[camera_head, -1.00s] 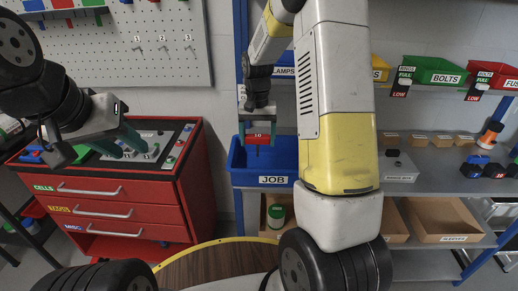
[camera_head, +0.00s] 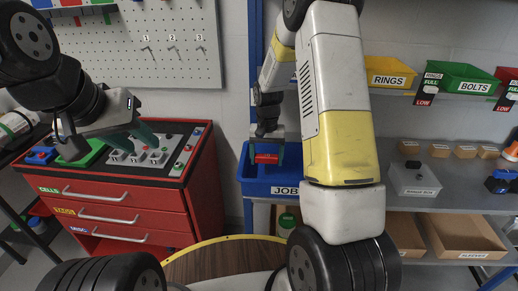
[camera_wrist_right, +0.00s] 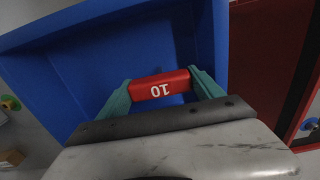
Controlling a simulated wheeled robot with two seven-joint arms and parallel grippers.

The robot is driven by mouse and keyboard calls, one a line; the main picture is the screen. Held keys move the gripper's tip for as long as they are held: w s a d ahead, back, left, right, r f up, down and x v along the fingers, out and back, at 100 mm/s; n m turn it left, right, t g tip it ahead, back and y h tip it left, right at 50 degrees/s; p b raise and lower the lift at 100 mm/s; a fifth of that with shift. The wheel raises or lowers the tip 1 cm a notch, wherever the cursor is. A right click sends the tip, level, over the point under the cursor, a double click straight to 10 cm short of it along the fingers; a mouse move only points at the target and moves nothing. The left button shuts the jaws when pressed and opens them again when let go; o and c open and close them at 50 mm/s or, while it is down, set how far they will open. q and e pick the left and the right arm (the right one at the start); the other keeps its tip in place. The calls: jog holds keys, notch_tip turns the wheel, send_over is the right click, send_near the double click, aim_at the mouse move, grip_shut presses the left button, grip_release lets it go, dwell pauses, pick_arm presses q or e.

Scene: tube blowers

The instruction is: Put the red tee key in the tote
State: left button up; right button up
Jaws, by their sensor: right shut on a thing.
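The red tee key (camera_head: 266,158), marked 10 on its handle in the right wrist view (camera_wrist_right: 160,86), is held across the fingers of my right gripper (camera_head: 267,152). That gripper is shut on the handle, with its teal fingertips at the handle's two ends. The key is over the mouth of the blue tote (camera_head: 310,178) labelled JOB, close to or within its rim.
The red drawer cabinet (camera_head: 125,205) stands left of the tote, with a panel of grey parts and a green tray on top. Shelves with bins, including yellow RINGS (camera_head: 388,73) and green BOLTS (camera_head: 468,77), are at the right. A round wooden surface (camera_head: 225,260) is in front.

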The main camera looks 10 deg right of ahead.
jog(key=shift+f, duration=0.55)
jog(key=shift+f, duration=0.15)
jog(key=o, duration=1.5)
